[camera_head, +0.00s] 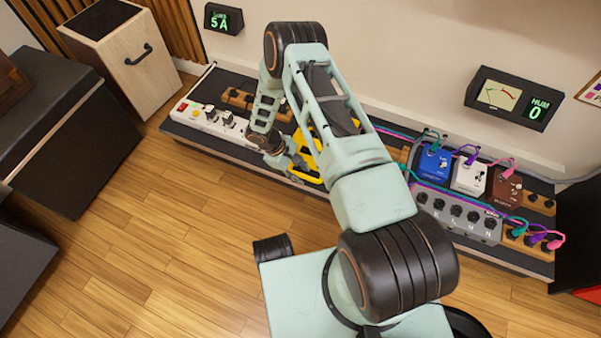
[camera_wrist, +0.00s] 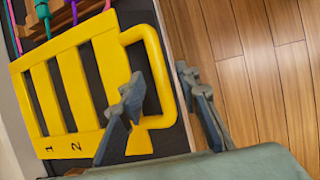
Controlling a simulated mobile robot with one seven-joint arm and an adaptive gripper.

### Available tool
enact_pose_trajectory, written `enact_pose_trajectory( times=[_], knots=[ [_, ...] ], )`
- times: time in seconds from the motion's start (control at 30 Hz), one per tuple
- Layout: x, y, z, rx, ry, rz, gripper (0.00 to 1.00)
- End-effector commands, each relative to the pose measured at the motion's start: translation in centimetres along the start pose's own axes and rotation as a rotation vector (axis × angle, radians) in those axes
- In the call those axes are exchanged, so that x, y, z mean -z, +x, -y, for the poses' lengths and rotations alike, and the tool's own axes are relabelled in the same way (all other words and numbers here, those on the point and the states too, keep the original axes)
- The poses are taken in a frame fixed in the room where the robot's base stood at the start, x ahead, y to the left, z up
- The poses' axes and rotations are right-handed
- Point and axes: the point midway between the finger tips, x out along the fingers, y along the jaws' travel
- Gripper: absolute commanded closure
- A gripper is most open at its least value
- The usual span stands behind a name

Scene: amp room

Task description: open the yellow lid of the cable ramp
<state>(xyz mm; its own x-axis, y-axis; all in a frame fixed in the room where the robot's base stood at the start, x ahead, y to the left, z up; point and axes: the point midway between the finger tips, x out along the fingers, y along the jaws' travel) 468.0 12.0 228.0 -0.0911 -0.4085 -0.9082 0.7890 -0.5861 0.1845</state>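The yellow lid (camera_wrist: 92,78) of the cable ramp has long slots, dark marks reading 1 and 2, and a loop handle (camera_wrist: 161,72) on one side. It appears to lie flat on the dark board. In the head view the lid (camera_head: 311,177) is partly hidden behind my arm. My gripper (camera_wrist: 158,87) is open at the handle. In the wrist view one finger shows over the loop's opening and the other beyond its outer bar, with that bar between them. I cannot tell whether either finger touches it. In the head view my gripper (camera_head: 287,164) is beside the lid.
Blue (camera_head: 434,162), white (camera_head: 469,177) and brown (camera_head: 504,188) pedals with plugged cables stand right of the lid, behind a grey switch unit (camera_head: 456,214). A white panel (camera_head: 212,118) lies left. The wooden floor (camera_head: 165,235) in front is clear. Cabinets stand at left.

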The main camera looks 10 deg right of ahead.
Motion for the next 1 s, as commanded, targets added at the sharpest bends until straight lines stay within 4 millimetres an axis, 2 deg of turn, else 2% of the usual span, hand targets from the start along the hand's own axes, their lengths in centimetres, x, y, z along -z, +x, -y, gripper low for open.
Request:
enact_pose_trajectory(
  times=[0.1, 0.37, 0.77, 1.0],
  knots=[
    [0.0, 0.0, 0.0, 0.0, 0.0, 0.0, 0.72],
    [0.0, -0.1, 0.0, 0.0, 0.0, 0.0, 1.0],
    [-0.1, -0.2, 0.0, 0.003, 0.0, 0.0, 1.0],
    [-1.7, -2.2, 0.1, 0.056, -0.018, 0.0, 1.0]
  ],
)
